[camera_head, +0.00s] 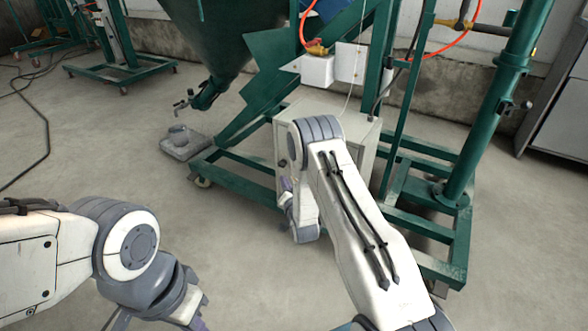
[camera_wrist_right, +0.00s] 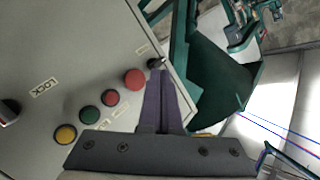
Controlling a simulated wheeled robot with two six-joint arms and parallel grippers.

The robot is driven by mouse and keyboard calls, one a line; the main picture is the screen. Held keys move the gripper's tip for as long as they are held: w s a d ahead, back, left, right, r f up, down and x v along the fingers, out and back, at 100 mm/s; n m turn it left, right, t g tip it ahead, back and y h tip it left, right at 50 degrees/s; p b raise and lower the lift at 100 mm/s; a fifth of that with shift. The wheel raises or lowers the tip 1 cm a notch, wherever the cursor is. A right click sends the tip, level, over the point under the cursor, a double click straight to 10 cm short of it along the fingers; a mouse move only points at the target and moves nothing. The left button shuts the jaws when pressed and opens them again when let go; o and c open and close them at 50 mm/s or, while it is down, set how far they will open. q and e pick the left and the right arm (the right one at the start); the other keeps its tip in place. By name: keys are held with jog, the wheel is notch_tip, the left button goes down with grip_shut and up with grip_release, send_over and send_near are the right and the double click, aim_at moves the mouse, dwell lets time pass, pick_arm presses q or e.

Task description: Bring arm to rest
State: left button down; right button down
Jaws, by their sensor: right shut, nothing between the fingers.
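My right arm reaches forward in the head view to the grey control cabinet (camera_head: 267,133). My right gripper (camera_head: 286,186) is beside the cabinet's front, partly hidden by its own wrist. In the right wrist view my right gripper (camera_wrist_right: 161,75) has its purple fingers together and empty, in front of the cabinet panel (camera_wrist_right: 75,45). The fingertips appear close to a red button (camera_wrist_right: 135,79) and a small black knob (camera_wrist_right: 156,63); I cannot tell whether they touch.
The panel also has a smaller red button (camera_wrist_right: 110,97), a green button (camera_wrist_right: 91,110) and a yellow button (camera_wrist_right: 66,134). A green steel frame (camera_head: 240,160) and a green hopper (camera_head: 225,40) stand around the cabinet. The concrete floor (camera_head: 90,140) at left is mostly clear.

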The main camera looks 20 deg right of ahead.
jog(key=shift+s+a, duration=0.25)
jog(key=shift+a, duration=0.05)
jog(key=a+r+n+g+y, duration=0.35)
jog(key=a+r, duration=0.25)
jog(key=a, duration=0.4)
jog(key=s+a+r+n+g, duration=0.4)
jog(key=s+a+r, duration=0.2)
jog(key=s+a, duration=0.4)
jog(key=s+r+n+g, duration=0.3)
jog(key=s, duration=0.8)
jog(key=s+d+r+n+g+p, duration=0.1)
jog(key=s+r+n+g, duration=0.15)
jog(key=s, duration=0.95)
jog(key=s+r+n+g, duration=0.2)
jog(key=s+n+g, duration=0.1)
jog(key=s, duration=0.8)
notch_tip(320, 180, up, 38)
jog(key=p, duration=3.8)
jog(key=shift+w, duration=0.4)
jog(key=shift+f+h, duration=0.1)
jog(key=shift+h, duration=0.15)
